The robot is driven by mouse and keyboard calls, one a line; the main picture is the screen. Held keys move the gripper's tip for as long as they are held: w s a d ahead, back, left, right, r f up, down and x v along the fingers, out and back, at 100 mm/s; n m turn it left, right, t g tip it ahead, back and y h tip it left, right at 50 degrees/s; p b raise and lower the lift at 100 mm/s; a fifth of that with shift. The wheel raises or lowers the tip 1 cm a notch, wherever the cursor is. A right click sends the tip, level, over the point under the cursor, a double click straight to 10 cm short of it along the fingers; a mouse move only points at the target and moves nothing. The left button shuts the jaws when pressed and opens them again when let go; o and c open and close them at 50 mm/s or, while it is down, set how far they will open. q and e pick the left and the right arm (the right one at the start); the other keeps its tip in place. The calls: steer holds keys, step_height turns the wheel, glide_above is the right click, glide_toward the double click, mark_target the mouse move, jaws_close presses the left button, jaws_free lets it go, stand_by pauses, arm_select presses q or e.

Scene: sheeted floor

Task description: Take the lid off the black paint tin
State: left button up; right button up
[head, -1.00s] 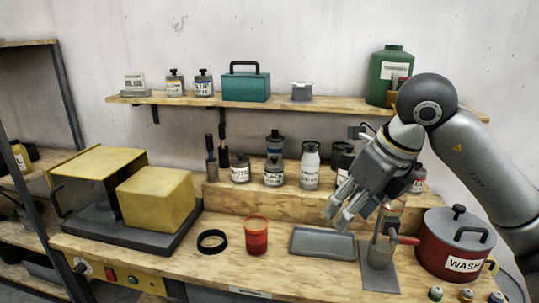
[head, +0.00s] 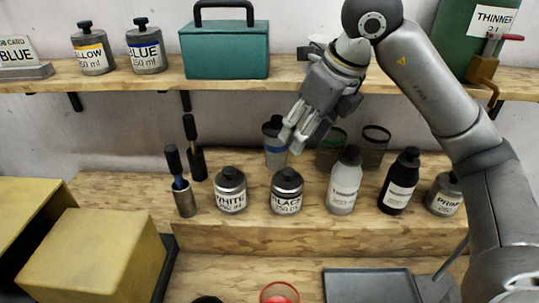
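The black paint tin (head: 287,201), a small metal tin labelled "BLACK", stands upright on the wooden step on the bench. Its dark lid with a round knob (head: 287,174) is on it. My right gripper (head: 292,143) comes in from the right and points down to the left, above the tin and apart from it. Its fingers look parted, with nothing between them. My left gripper is not in view.
The white tin (head: 230,200) stands close left of the black tin, with brushes (head: 183,190) further left. A grey-white bottle (head: 343,190), a black bottle (head: 399,190) and a primer tin (head: 443,200) stand right. Cups (head: 376,145) stand behind. The shelf (head: 290,80) runs above.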

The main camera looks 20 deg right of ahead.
mark_target(289, 171)
steer(key=x, duration=0.4)
steer(key=shift+s+f+p, duration=0.15)
steer(key=shift+s+p, duration=0.2)
steer(key=shift+w+a+f, duration=0.1)
steer(key=shift+w+f, duration=0.1)
steer(key=shift+f, duration=0.15)
steer(key=shift+w+a+f, duration=0.1)
steer(key=shift+w+f, duration=0.05)
steer(key=shift+f, duration=0.4)
steer(key=f, duration=0.1)
steer(key=f+p, duration=0.2)
steer(key=shift+w+a+f, duration=0.15)
steer(key=shift+a+f, duration=0.2)
steer(key=shift+f, duration=0.05)
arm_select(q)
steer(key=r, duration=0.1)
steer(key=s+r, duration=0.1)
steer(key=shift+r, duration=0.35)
arm_select(e)
steer(key=shift+w+f, duration=0.2)
steer(key=shift+f, duration=0.05)
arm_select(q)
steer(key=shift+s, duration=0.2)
arm_select(e)
steer(key=shift+s, duration=0.1)
steer(key=c, duration=0.9)
